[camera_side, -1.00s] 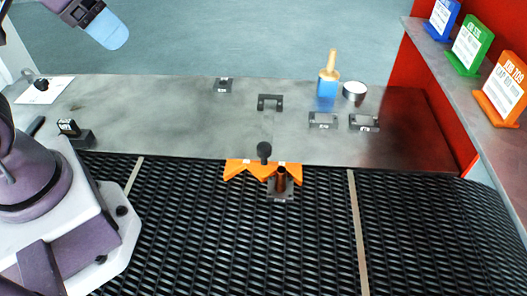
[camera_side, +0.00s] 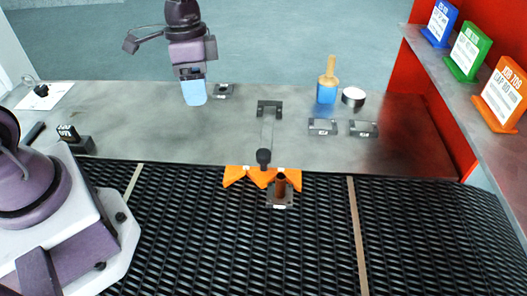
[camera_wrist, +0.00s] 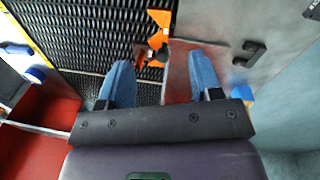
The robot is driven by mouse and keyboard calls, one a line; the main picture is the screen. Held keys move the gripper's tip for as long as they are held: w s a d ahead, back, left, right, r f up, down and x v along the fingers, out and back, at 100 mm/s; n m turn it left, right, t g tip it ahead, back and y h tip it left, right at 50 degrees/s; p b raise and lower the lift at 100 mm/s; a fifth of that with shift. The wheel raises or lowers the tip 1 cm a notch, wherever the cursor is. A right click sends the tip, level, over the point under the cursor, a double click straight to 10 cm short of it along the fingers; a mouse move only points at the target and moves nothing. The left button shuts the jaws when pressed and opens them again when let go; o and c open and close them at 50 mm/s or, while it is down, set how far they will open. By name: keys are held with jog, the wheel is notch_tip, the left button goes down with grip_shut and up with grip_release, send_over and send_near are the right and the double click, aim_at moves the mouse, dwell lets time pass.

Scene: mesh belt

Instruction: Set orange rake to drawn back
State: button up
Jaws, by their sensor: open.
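The orange rake (camera_side: 235,174) lies along the near edge of the grey table, where the black mesh belt begins. Its black knob (camera_side: 264,156) stands at the table edge, with a thin bar running back to a dark bracket (camera_side: 269,105). A brown post on a small grey plate (camera_side: 280,199) stands just in front of the rake. My gripper (camera_side: 194,95) is up behind and left of the rake, apart from it. In the wrist view my gripper (camera_wrist: 160,80) shows two blue fingers spread apart with nothing held, and the orange rake (camera_wrist: 159,17) shows beyond them.
A blue pot with a wooden handle (camera_side: 327,90) and a round tin (camera_side: 353,96) stand at the back right. Dark brackets (camera_side: 322,127) sit near them. Blue, green and orange (camera_side: 502,95) signs stand on the right ledge. The table's middle left is clear.

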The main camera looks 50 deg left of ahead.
jog(key=w+d+f+m+h, duration=0.2)
jog(key=w+f+m, duration=0.2)
jog(key=m+h, duration=0.1)
jog(key=m, duration=0.7)
send_near(263, 152)
jog(key=shift+t, duration=0.3)
jog(key=x, duration=1)
jog(key=shift+s+f, duration=0.2)
jog(key=shift+s, duration=0.05)
grip_shut()
jog(key=w+a, duration=1.3)
jog(key=a, duration=0.1)
jog(key=shift+w, duration=0.4)
